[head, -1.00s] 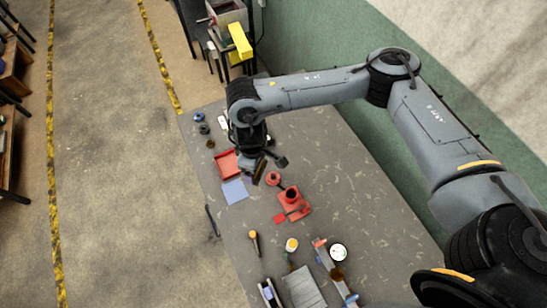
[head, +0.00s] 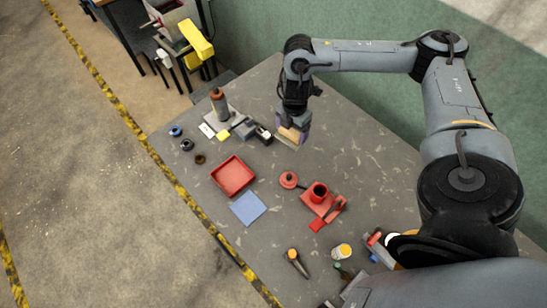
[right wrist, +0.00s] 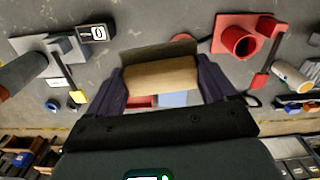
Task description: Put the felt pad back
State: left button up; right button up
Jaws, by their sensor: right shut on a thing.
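My right gripper (head: 292,129) is shut on a tan block with a flat grey-brown layer, which I take to be the felt pad (head: 289,135). It is held above the grey table, up and right of the red tray (head: 233,176). In the right wrist view the felt pad (right wrist: 160,77) spans between the two purple fingers of the right gripper (right wrist: 162,80). A flat blue square (head: 248,208) lies on the table beside the tray. The tray looks empty in the head view. My left gripper is not in view.
A red stand with a cup (head: 319,192) and a round red piece (head: 289,180) sit right of the tray. A grey device (head: 243,128) and a dark bottle (head: 220,103) stand at the back left. An orange-topped tool (head: 297,262) and a yellow-labelled jar (head: 342,251) lie nearer.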

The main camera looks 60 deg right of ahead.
jog(key=s+d+f+m+b, duration=0.1)
jog(key=s+d+f+b, duration=0.5)
jog(key=d+f, duration=0.1)
jog(key=shift+s+d, duration=0.15)
jog(key=shift+d, duration=0.2)
jog(key=w+a+f, duration=0.1)
jog(key=w+f, duration=0.1)
jog(key=w, duration=0.1)
jog(key=w+a+f, duration=0.2)
jog(key=w+f, duration=0.1)
jog(key=w, duration=0.1)
jog(key=w+a+f, duration=0.2)
jog(key=w, duration=0.1)
jog(key=shift+w+a+f, duration=0.1)
jog(key=shift+w+f, duration=0.05)
jog(key=shift+f, duration=2.05)
jog(key=shift+f, duration=0.15)
jog(key=o, duration=1.2)
